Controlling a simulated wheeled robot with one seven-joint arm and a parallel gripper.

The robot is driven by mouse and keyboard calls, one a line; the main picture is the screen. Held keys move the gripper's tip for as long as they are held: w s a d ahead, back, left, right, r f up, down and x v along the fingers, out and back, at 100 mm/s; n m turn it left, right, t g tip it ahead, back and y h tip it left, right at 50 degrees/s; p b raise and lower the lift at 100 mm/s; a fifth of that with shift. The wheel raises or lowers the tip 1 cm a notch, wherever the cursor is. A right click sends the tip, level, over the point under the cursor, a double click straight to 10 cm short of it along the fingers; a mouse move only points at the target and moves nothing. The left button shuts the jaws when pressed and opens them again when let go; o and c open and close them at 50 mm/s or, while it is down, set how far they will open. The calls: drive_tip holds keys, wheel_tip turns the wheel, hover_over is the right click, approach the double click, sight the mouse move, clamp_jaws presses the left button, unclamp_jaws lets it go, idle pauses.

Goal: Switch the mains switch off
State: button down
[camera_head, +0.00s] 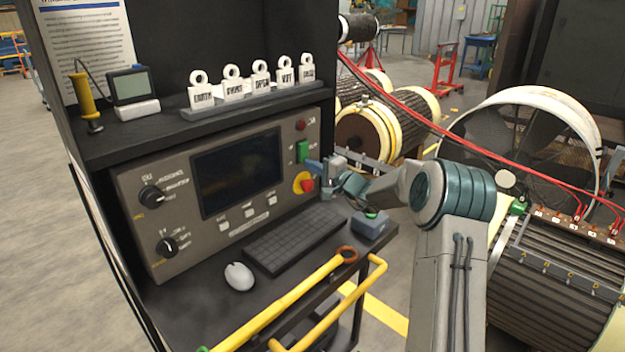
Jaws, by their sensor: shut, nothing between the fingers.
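The control panel (222,225) stands on the console's lower shelf, facing the front. A green switch (303,151) sits at its right side, below a small dark red lamp (300,125); it looks like the mains switch, but its labels are too small to read. A red mushroom button on a yellow plate (299,181) is just below it. My gripper (314,165) is shut and empty, its tips close to the panel just right of and below the green switch. I cannot tell whether they touch it. The switch's position is unclear.
Two rotary knobs (152,197) are at the panel's left, beside a dark screen (237,172). A keyboard (295,240), a mouse (239,276) and a small grey box (370,225) lie on the shelf. Yellow rails (290,302) run along its front. White tags (260,78) stand above.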

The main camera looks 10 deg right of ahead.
drive_tip(key=f+b, duration=0.1)
drive_tip(key=b, duration=0.3)
drive_tip(key=shift+w+a+f+t+y, duration=0.1)
drive_tip(key=shift+t+y, duration=0.2)
drive_tip(key=shift+t, duration=0.1)
drive_tip(key=shift+r, duration=0.45)
drive_tip(key=f+b+v, duration=0.1)
drive_tip(key=b+v, duration=0.3)
drive_tip(key=v, duration=1)
drive_tip(key=shift+f, duration=0.2)
drive_tip(key=shift+w, duration=0.1)
drive_tip(key=shift+a, duration=0.1)
